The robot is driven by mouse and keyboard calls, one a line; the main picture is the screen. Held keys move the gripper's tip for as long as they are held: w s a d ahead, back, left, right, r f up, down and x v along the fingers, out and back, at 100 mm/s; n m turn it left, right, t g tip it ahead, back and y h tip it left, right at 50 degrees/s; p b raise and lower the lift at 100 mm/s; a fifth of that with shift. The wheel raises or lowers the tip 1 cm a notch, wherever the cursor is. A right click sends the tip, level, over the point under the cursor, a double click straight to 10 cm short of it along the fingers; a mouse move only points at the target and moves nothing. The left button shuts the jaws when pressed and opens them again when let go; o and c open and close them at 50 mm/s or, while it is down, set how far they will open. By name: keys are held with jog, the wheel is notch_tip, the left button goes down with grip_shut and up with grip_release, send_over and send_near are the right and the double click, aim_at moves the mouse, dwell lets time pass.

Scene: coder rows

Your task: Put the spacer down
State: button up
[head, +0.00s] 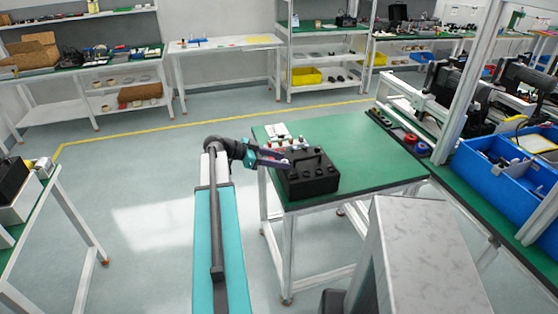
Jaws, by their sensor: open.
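My arm reaches forward from the bottom of the head view. My gripper (282,161) is at the left part of the green-topped table (375,145), just beside the upper left side of a black box with a handle (309,177). The gripper is open; the fingertips are small and partly merge with the box and the small parts behind. I cannot pick out the spacer for certain. Several small red, white and dark parts (284,141) stand at the table's back left, close behind the gripper, and one of them may be it.
The table's middle and right are bare. Red and blue round parts (416,143) lie in a dark tray along the right bench. Blue bins (505,185) stand at the right. A grey box-like shape (425,255) fills the lower right. Open floor lies to the left.

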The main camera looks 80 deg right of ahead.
jog(key=shift+r, duration=0.25)
jog(key=b+v, duration=0.2)
jog(key=v, duration=1)
jog(key=shift+r, duration=0.3)
dwell(0.4)
